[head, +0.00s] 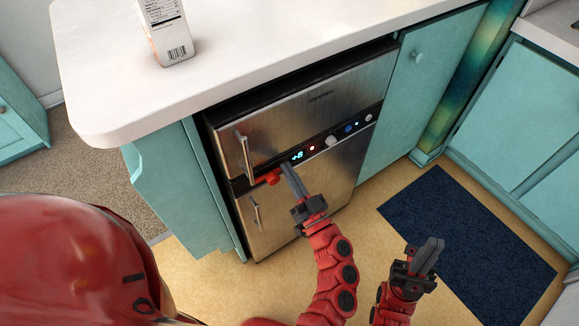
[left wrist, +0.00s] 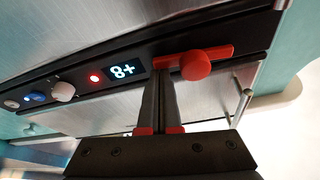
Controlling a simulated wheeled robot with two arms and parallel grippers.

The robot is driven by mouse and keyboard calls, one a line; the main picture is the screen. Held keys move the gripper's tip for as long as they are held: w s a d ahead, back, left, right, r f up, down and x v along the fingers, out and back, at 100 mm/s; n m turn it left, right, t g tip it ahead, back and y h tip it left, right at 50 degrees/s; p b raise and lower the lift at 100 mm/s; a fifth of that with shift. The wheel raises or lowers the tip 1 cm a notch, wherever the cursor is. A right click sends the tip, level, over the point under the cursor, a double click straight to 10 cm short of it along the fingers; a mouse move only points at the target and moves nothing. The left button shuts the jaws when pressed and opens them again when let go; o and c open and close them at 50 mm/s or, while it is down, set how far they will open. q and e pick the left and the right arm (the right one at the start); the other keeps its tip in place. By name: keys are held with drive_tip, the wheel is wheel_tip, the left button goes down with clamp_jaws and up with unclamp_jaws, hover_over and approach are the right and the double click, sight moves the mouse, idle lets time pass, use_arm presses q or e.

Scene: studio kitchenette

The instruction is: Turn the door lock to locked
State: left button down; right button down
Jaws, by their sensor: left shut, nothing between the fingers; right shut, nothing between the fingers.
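The door lock (head: 270,178) is a red handle on the dark control strip of the steel two-door appliance (head: 300,112). In the left wrist view the red lock (left wrist: 196,66) has a round knob and a bar lying along the strip, beside a display showing 8+. My left gripper (head: 286,168) is shut and empty. Its fingertips are at the bar's end nearest the display; I cannot tell whether they touch it. The left gripper also shows in the left wrist view (left wrist: 157,76). My right gripper (head: 433,244) is shut and empty, over the floor to the right.
A white counter (head: 250,35) overhangs the appliance and holds a carton (head: 165,30). Vertical handles (head: 245,155) stand out from the appliance doors. Teal cabinets (head: 420,70) flank it. A dark blue mat (head: 470,240) lies on open floor at the right.

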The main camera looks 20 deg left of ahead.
use_arm(q)
drive_tip(key=f+m+h+p, duration=0.1)
drive_tip(key=m+h+p, duration=0.1)
drive_tip(key=m+p, duration=0.3)
drive_tip(key=s+a+f+m+h+p, duration=0.1)
drive_tip(key=m+h+p, duration=0.1)
drive_tip(key=m+p, duration=0.4)
drive_tip(key=s+f+m+h+p, duration=0.1)
drive_tip(key=f+m+h+p, duration=0.1)
drive_tip(key=m+p, duration=0.4)
drive_tip(key=shift+a+f+t+p, duration=0.1)
drive_tip(key=shift+a+t+p, duration=0.25)
drive_tip(key=shift+p, duration=0.9)
drive_tip(key=shift+s+f, duration=0.1)
